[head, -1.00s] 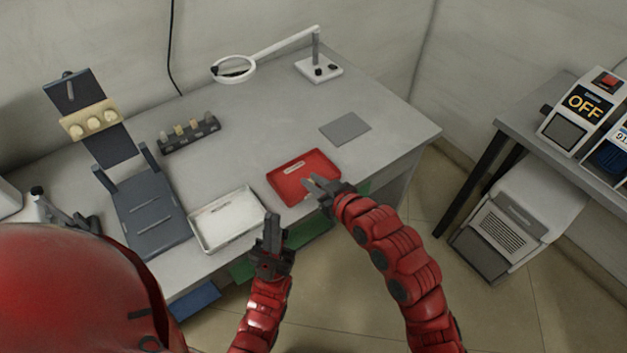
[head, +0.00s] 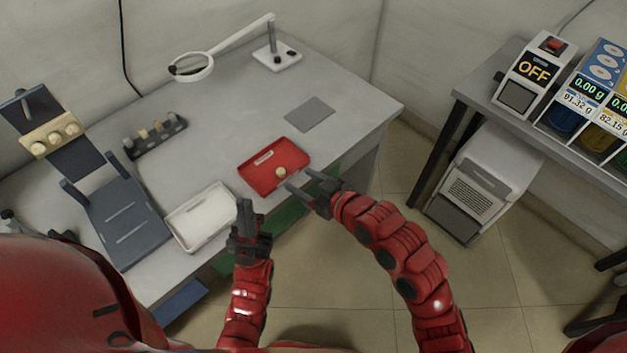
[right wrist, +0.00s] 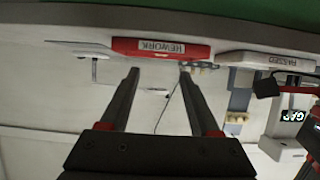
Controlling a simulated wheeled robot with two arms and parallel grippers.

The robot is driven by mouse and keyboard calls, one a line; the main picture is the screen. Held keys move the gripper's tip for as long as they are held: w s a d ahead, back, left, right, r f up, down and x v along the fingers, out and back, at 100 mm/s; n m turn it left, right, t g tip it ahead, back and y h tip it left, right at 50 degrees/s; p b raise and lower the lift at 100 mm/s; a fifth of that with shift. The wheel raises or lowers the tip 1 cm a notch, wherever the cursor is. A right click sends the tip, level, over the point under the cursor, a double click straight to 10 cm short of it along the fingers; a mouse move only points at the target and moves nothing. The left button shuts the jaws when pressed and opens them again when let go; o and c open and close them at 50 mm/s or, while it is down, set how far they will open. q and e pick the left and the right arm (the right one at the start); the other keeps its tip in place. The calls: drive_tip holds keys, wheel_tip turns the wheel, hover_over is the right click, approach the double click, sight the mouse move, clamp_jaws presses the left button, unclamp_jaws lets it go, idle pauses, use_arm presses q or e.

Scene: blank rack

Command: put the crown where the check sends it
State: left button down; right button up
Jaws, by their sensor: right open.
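A small beige crown (head: 280,172) lies in the red tray (head: 262,178), near its front right side. In the right wrist view the red tray (right wrist: 125,46) carries a REWORK label and appears upside down. The white tray (head: 185,232) beside it is empty; its PASSED label shows in the right wrist view (right wrist: 262,58). My right gripper (head: 301,180) is open and empty, just off the red tray's front right corner, close to the crown. My left gripper (head: 244,208) is by the white tray's right end; its jaw gap cannot be made out.
A magnifier (head: 192,68) on an arm stands at the back. A grey pad (head: 310,115) lies behind the red tray. A dark rack (head: 150,142) and a blue-grey stand (head: 125,220) with a tan block (head: 52,136) are left. An OFF device (head: 535,72) sits on the right-hand table.

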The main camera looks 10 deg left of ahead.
drive_tip(key=shift+p+v, duration=0.45)
drive_tip(key=shift+v, duration=1.7)
